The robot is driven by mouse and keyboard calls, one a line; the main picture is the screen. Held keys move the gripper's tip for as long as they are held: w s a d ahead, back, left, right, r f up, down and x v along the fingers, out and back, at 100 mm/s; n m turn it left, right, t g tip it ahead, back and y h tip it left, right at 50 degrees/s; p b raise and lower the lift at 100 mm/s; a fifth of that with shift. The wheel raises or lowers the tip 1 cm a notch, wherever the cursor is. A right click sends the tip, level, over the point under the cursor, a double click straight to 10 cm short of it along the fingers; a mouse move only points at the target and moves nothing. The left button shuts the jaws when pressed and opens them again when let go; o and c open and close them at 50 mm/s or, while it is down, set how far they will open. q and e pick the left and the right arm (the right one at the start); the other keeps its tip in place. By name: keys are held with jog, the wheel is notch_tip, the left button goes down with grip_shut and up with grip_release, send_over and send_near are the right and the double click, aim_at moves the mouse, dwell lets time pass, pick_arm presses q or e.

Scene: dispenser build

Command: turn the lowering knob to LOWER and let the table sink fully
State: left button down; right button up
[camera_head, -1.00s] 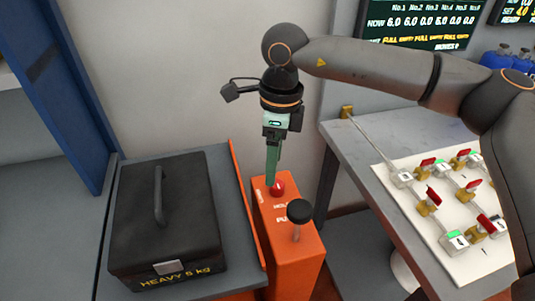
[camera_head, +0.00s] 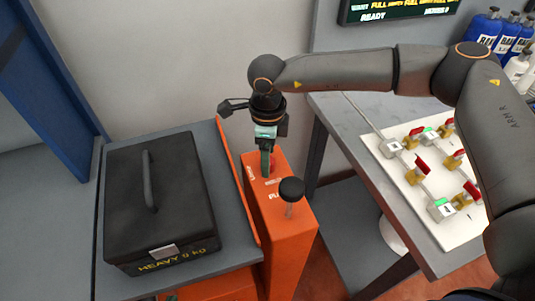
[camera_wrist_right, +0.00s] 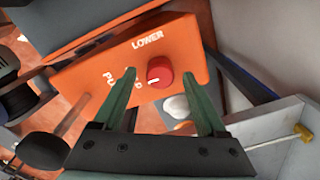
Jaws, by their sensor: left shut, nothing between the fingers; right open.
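The red lowering knob (camera_head: 270,170) sits on the orange post (camera_head: 290,235); it shows clearly in the right wrist view (camera_wrist_right: 160,72). Its white mark points away from the LOWER label, towards a partly hidden label. My right gripper (camera_head: 267,165) reaches down at the knob in the head view. In the right wrist view its green fingers (camera_wrist_right: 160,88) are open with the knob between them, not closed on it. The table (camera_head: 225,225) carries a black heavy box (camera_head: 160,205). Only a small green tip of my left gripper (camera_head: 171,298) shows at the bottom edge.
A black pump knob (camera_head: 291,189) stands on the same post, close to the right gripper. To the right, a grey bench (camera_head: 345,130) holds a white board (camera_head: 440,215) with several red-handled valves. A blue upright (camera_head: 60,80) stands at the left.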

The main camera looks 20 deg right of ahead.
jog(key=shift+f, duration=0.45)
jog(key=shift+c, duration=0.2)
grip_shut()
